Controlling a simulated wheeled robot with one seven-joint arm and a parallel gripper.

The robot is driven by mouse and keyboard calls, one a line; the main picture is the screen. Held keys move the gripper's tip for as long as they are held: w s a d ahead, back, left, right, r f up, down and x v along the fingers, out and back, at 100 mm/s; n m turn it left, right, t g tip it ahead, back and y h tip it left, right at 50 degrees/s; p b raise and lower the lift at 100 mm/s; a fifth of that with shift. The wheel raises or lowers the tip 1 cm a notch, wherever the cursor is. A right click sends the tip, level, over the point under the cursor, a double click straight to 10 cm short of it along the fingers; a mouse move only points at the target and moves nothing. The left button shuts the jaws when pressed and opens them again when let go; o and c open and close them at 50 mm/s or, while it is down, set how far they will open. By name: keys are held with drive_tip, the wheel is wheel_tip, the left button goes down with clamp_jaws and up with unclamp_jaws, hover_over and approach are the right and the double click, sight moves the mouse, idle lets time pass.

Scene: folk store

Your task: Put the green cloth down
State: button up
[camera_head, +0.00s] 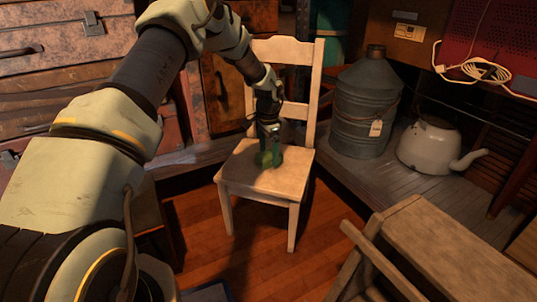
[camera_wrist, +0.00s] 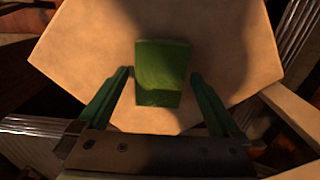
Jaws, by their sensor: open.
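The green cloth (camera_wrist: 162,72) is a small, folded block on the chair seat (camera_wrist: 85,45) in the wrist view. My gripper (camera_wrist: 161,78) is open, with one finger on each side of the cloth and a visible gap to both. In the head view my gripper (camera_head: 268,158) points down at the wooden chair's seat (camera_head: 240,172), and the green cloth (camera_head: 264,160) shows at its fingers, partly hidden by them. The cloth appears to rest on the seat.
The chair's back (camera_head: 312,95) rises close behind my gripper. A grey metal can (camera_head: 362,110) and a white kettle (camera_head: 428,147) stand on a low platform to the right. A wooden piece of furniture (camera_head: 450,250) is at the front right. Old suitcases (camera_head: 60,50) are stacked at the left.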

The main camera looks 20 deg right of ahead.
sight(268, 154)
wheel_tip(268, 154, up, 11)
drive_tip(key=p, duration=0.4)
drive_tip(key=a+r+n, duration=0.3)
drive_tip(key=a+r, duration=0.2)
drive_tip(key=a, duration=0.6)
drive_tip(key=s+a+r+n, duration=0.2)
drive_tip(key=s+a+n, duration=0.2)
drive_tip(key=a, duration=0.5)
drive_tip(key=s+a+r+n+t, duration=0.1)
drive_tip(key=s+a+n, duration=0.3)
drive_tip(key=s+a, duration=0.4)
drive_tip(key=s+a+r+n, duration=0.2)
drive_tip(key=s+a+n, duration=0.2)
drive_tip(key=a, duration=0.6)
drive_tip(key=shift+s+r+n+t, duration=0.3)
drive_tip(key=shift+s+r+n, duration=0.1)
drive_tip(key=shift+s, duration=0.75)
wheel_tip(268, 154, up, 35)
drive_tip(key=p, duration=3.5)
drive_tip(key=shift+r+p, duration=0.15)
drive_tip(key=shift+p, duration=0.2)
